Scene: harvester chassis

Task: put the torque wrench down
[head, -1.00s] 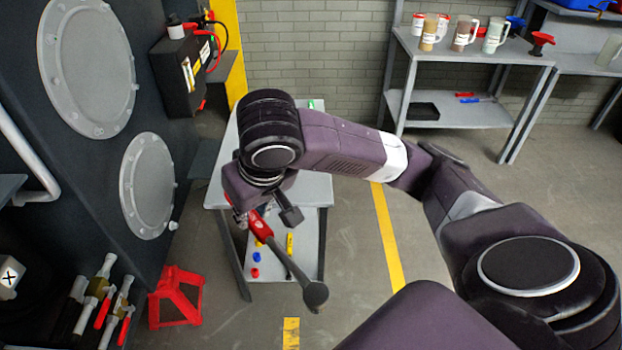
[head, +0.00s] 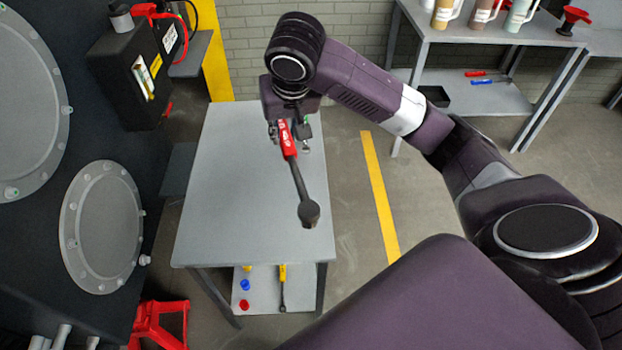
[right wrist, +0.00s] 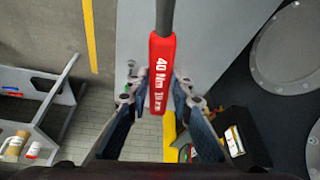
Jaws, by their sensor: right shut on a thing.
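The torque wrench (head: 299,180) has a red grip, a dark shaft and a round dark head. My right gripper (head: 289,132) is shut on its red grip, and the head end points toward the camera. In the right wrist view the red grip (right wrist: 162,75), marked "40 Nm", sits between the fingertips of the right gripper (right wrist: 160,88). The wrench shows over the right part of the grey table top (head: 225,190). I cannot tell the exact gap between them. My left gripper is not in view.
The table top is otherwise clear. Its lower shelf (head: 262,300) holds a yellow-handled tool and small coloured items. The dark chassis wall with round covers (head: 102,227) stands left. A red stand (head: 158,325) is at lower left. A shelf with mugs (head: 480,40) stands at back right.

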